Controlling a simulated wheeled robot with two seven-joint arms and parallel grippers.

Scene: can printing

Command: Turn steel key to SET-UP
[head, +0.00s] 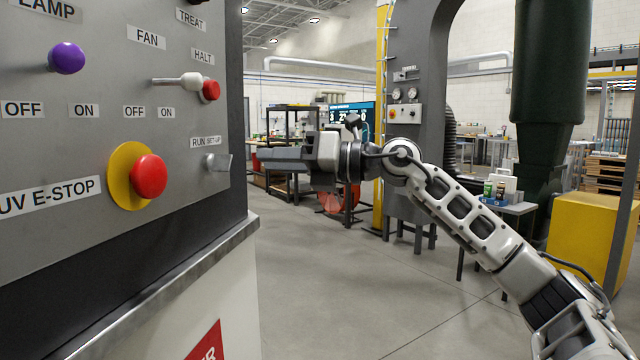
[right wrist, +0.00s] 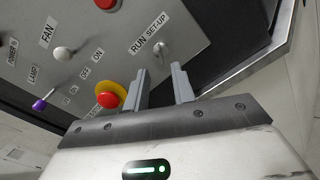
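The steel key (head: 218,162) sits on the grey control panel under the RUN / SET-UP label (head: 205,142). In the right wrist view the key (right wrist: 163,49) shows beyond the fingertips, under its label (right wrist: 149,33). My right gripper (head: 262,158) is to the right of the panel in the head view, pointing at it. In the right wrist view its two fingers (right wrist: 161,82) are apart with nothing between them, and the key is ahead of the gap, apart from the fingers. Which label the key points to is hard to tell. My left gripper is not in view.
The red UV E-STOP button (head: 149,176) on its yellow disc is left of the key. The purple knob (head: 67,57), the white fan lever (head: 180,81) and the red HALT button (head: 210,90) are higher up. The floor right of the cabinet is clear.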

